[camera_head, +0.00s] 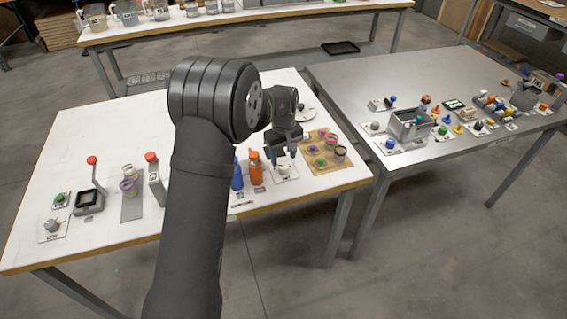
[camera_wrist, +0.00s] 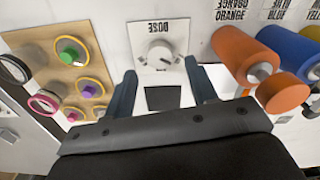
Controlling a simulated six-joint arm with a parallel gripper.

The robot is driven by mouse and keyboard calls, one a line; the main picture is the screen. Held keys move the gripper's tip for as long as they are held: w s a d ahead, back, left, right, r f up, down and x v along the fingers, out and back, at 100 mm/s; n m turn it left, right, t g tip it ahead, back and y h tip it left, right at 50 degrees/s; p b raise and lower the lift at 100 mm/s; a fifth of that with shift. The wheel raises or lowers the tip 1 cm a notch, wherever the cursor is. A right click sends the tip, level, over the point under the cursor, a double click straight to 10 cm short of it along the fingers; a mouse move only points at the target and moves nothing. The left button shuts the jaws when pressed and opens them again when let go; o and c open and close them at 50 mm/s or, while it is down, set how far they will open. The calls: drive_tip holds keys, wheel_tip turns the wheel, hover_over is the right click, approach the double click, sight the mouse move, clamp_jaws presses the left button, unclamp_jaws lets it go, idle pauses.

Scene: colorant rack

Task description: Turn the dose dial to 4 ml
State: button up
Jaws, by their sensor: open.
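The dose dial (camera_wrist: 160,54) is a round white-grey knob on a white plate (camera_wrist: 140,30) marked "DOSE", with a dark mark near its lower edge. The scale numbers are too small to read. My gripper (camera_wrist: 165,82) is open, its two dark fingers apart just short of the dial, with nothing between them. In the head view my gripper (camera_head: 283,160) hangs over the dial plate (camera_head: 285,177), between the orange bottle and the wooden board. The dial is small and partly hidden there.
An orange bottle (camera_head: 256,168) and a blue bottle (camera_head: 237,175) stand left of the dial. A wooden board (camera_head: 318,163) with coloured knobs and cups lies to its right. A lever with a red knob (camera_head: 92,161) stands far left.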

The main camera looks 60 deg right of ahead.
sight(284, 166)
drive_tip(key=shift+f, duration=1.9)
drive_tip(key=c, duration=1)
drive_tip(key=shift+o, duration=0.2)
drive_tip(key=m, duration=0.5)
drive_tip(key=shift+m, duration=0.3)
drive_tip(key=m, duration=0.5)
drive_tip(key=shift+m, duration=0.7)
